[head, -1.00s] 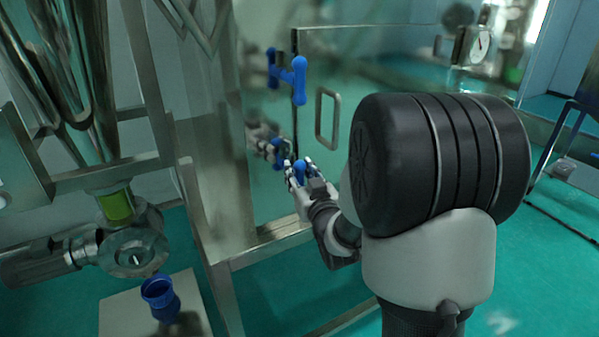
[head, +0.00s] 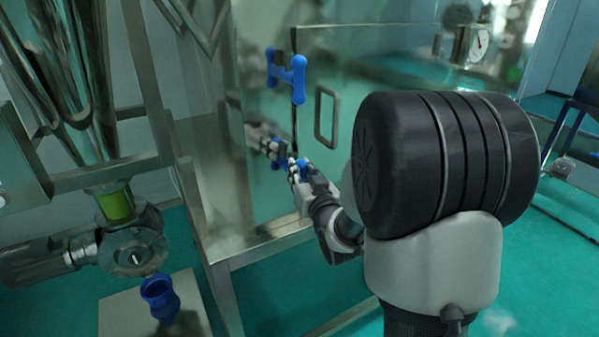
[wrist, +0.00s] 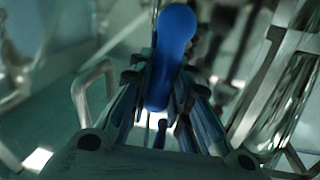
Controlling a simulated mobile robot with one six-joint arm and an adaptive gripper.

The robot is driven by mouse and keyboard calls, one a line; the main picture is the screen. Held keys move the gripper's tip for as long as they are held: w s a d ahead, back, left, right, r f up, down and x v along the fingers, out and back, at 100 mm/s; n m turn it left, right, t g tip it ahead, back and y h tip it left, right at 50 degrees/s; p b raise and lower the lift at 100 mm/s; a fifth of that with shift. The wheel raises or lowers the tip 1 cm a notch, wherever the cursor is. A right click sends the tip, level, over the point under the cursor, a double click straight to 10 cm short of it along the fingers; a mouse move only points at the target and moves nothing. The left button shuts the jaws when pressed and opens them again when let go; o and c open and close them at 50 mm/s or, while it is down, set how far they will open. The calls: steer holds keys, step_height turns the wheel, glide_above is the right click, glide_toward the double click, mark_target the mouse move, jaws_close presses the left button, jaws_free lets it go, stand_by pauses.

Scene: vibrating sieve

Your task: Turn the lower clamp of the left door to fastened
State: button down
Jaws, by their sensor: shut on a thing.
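The lower clamp of the door has a blue rounded handle (head: 305,163), mostly covered by my fingers in the head view. In the wrist view the blue handle (wrist: 174,45) stands between my fingers, its rounded end reaching past them. My gripper (head: 297,169) is shut on this handle, close to the door's left edge; its fingers also show in the wrist view (wrist: 160,88). The clamp's base is hidden. The upper clamp (head: 299,80) is blue, with its handle upright. The shiny door (head: 390,115) stands closed against the frame as far as I can see.
A steel door handle (head: 327,118) is right of the clamps. The glossy panel left of the door reflects my gripper. A steel frame post (head: 190,190), a valve (head: 135,252) and a blue cup-shaped part (head: 160,295) are at left. Green floor is open below.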

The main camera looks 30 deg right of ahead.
steer(key=m, duration=0.4)
steer(key=shift+d+g+p, duration=0.3)
steer(key=shift+d+g, duration=0.1)
steer(key=shift+d+f+m+g+y+p, duration=0.15)
steer(key=shift+f+m+y+p, duration=0.3)
steer(key=shift+m+p, duration=1.15)
steer(key=shift+d+f+m+g+y+p, duration=0.15)
steer(key=shift+m+y+p, duration=0.55)
steer(key=shift+m+p, duration=0.9)
steer(key=shift+d+f+m+g+y+p, duration=0.2)
steer(key=shift+m+y+p, duration=0.35)
steer(key=shift+m+p, duration=1.05)
steer(key=shift+f+m, duration=0.1)
steer(key=shift+m, duration=0.4)
steer(key=c, duration=1.5)
jaws_free()
steer(key=shift+o, duration=0.2)
